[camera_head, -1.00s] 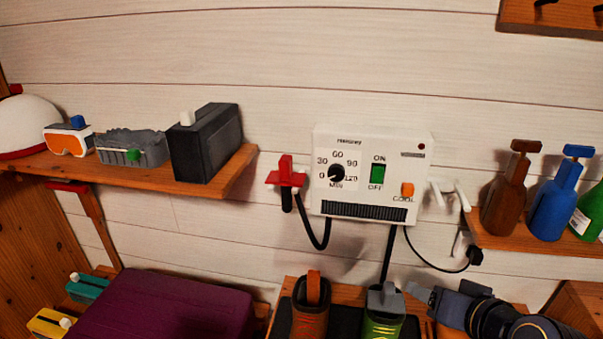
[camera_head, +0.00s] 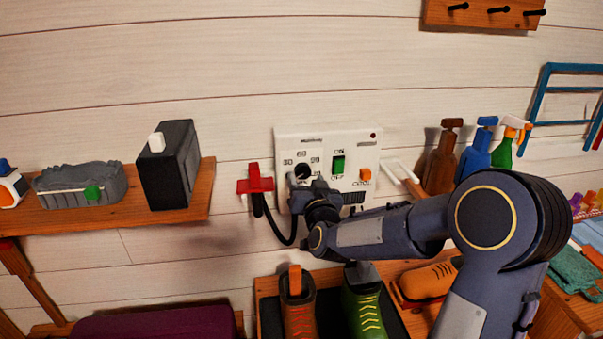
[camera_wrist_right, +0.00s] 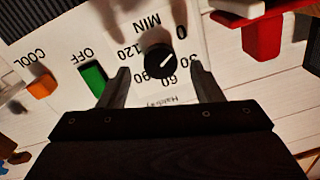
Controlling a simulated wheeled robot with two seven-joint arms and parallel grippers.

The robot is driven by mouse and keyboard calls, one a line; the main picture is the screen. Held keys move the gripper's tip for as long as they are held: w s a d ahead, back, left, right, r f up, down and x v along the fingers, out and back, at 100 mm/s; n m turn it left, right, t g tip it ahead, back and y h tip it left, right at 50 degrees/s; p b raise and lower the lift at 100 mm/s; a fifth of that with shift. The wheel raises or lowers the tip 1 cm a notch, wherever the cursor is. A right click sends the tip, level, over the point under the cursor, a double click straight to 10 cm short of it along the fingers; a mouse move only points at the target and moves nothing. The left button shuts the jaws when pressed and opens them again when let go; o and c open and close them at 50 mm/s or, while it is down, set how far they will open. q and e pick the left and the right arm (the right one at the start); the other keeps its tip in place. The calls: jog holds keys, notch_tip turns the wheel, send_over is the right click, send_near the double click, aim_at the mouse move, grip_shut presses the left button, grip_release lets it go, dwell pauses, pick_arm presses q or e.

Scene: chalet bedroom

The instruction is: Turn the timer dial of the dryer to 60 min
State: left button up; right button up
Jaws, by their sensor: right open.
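The white dryer (camera_head: 285,142) is fixed to the plank wall in the head view. Its black timer dial (camera_head: 302,172) is partly hidden by my right gripper (camera_head: 306,184). In the right wrist view the dial (camera_wrist_right: 159,62) shows fully, with 0, 30, 60, 90 and 120 around it. Its white mark slants up-right in that view, toward the 0 and 30 side. My right gripper (camera_wrist_right: 158,70) is open and empty, one finger on each side of the dial. I see no clear contact. My left gripper is not in view.
A green switch (camera_head: 338,165) and orange COOL button (camera_head: 365,174) sit right of the dial. A red holder (camera_head: 255,183) and black hose are close at left. A shelf (camera_head: 205,190) with a dark box is further left. Shoes (camera_head: 299,310) stand below; bottles (camera_head: 441,160) are at right.

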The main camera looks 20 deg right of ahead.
aim_at(303, 171)
jog(key=shift+x, duration=0.75)
jog(key=shift+w+d+p, duration=0.15)
jog(key=shift+w+p, duration=0.15)
jog(key=shift+w, duration=0.3)
